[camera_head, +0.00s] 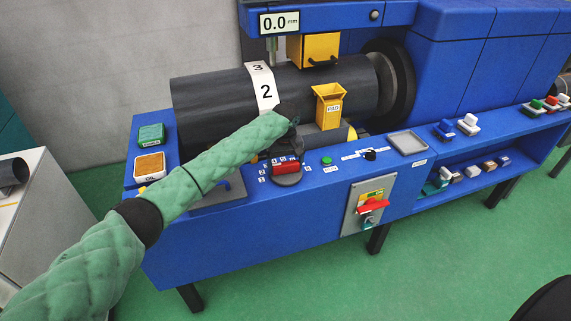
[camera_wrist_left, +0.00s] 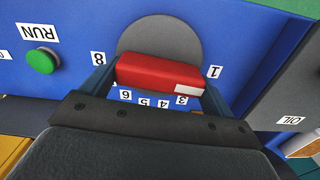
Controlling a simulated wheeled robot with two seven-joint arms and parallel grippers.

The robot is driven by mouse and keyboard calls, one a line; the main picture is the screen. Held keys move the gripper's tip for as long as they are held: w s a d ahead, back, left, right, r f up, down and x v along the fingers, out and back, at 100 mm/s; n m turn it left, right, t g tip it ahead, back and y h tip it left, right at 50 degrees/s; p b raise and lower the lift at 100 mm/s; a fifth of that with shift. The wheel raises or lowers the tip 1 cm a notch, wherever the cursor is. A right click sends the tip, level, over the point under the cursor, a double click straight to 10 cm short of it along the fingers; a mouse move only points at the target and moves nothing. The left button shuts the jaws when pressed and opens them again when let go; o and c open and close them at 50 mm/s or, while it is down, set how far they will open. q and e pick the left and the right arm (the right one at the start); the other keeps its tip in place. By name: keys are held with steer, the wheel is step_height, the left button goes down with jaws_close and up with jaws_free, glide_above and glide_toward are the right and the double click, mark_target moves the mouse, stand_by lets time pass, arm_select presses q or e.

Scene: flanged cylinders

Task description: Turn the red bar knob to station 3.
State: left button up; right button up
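The red bar knob (camera_head: 285,168) sits on a round grey plate on the blue front panel. In the left wrist view the knob (camera_wrist_left: 155,73) has a white mark at its right end. Labels 8, 6, 5, 4, 3 and 1 show around it. The white end points between the 3 and the 1, where the right finger hides the panel. My left gripper (camera_wrist_left: 158,82) has one finger at each end of the bar, with no visible gap. In the head view its arm covers part of the panel beside the knob. My right gripper is not in view.
A green RUN button (camera_head: 326,160) is right of the knob. A lower red-handled switch (camera_head: 372,204) sticks out from the front. A yellow PAD holder (camera_head: 329,106) and a dark roller (camera_head: 215,98) stand behind. A grey tray (camera_head: 407,142) lies further right.

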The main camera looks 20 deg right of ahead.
arm_select(q)
steer(key=shift+m, duration=0.3)
steer(key=m+p, duration=0.1)
steer(key=m, duration=0.1)
steer(key=shift+m, duration=0.3)
steer(key=m, duration=0.2)
steer(key=shift+d+m, duration=0.1)
steer(key=shift+m, duration=0.2)
steer(key=m, duration=0.3)
steer(key=shift+p, duration=0.3)
steer(key=shift+m, duration=0.3)
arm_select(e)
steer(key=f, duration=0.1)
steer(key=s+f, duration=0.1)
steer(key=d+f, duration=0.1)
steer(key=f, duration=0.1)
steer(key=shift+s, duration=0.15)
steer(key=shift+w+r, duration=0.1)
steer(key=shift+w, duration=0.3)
